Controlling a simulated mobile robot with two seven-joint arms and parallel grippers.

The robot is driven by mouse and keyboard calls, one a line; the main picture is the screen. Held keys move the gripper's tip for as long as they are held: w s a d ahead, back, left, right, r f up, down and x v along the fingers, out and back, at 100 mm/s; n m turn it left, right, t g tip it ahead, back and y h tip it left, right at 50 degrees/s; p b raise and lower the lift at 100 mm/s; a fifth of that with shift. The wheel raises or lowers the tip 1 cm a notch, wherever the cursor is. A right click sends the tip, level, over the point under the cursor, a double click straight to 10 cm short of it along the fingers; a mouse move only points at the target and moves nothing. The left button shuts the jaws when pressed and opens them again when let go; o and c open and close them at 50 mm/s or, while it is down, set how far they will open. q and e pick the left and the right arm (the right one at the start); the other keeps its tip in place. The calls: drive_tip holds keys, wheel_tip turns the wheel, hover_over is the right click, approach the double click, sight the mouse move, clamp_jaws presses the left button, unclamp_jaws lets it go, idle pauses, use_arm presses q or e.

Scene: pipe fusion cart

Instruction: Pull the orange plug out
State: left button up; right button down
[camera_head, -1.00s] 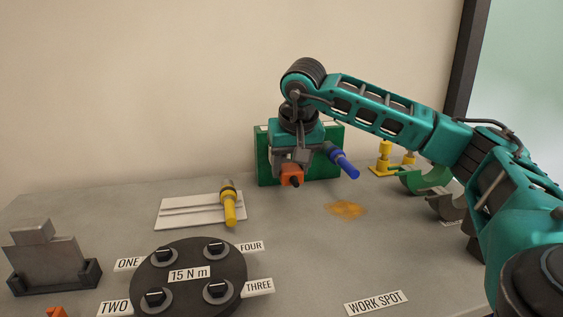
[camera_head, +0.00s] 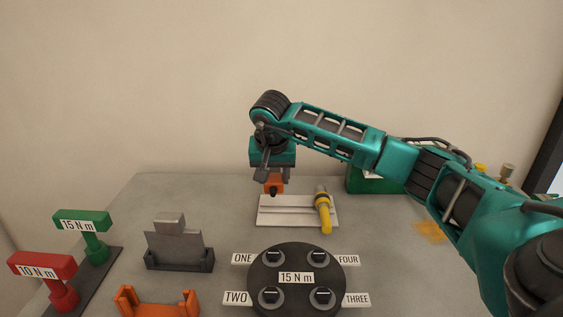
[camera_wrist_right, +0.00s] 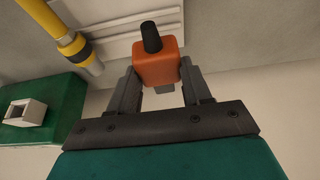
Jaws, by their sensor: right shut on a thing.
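The orange plug (camera_head: 274,187) has a dark tip. My right gripper (camera_head: 271,176) is shut on it and holds it up near the white grooved plate, left of the green box (camera_head: 370,182). In the right wrist view the plug (camera_wrist_right: 158,68) sits between the two fingers of my right gripper (camera_wrist_right: 159,80), dark tip pointing away. The green box (camera_wrist_right: 45,110) is at the left there, apart from the plug, with a pale square socket (camera_wrist_right: 27,112) on it. My right arm hides part of the box in the head view. My left gripper is out of view.
The white plate (camera_head: 270,218) carries a yellow tool (camera_head: 324,212). A dark round turntable (camera_head: 296,300) stands in front. A grey block (camera_head: 176,245), an orange cradle (camera_head: 157,306), and red (camera_head: 42,268) and green (camera_head: 82,221) torque handles are at the left.

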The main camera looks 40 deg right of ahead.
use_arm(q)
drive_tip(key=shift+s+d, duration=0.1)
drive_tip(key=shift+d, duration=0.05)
use_arm(e)
drive_tip(key=shift+r, duration=0.1)
drive_tip(key=shift+f+b, duration=0.45)
drive_tip(key=shift+f, duration=0.35)
drive_tip(key=shift+f+b, duration=0.45)
drive_tip(key=shift+f, duration=0.3)
drive_tip(key=shift+f+b, duration=0.4)
drive_tip(key=shift+f, duration=0.3)
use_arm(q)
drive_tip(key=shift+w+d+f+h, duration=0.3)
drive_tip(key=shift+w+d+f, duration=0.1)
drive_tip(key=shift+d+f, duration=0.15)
use_arm(e)
drive_tip(key=shift+f, duration=0.35)
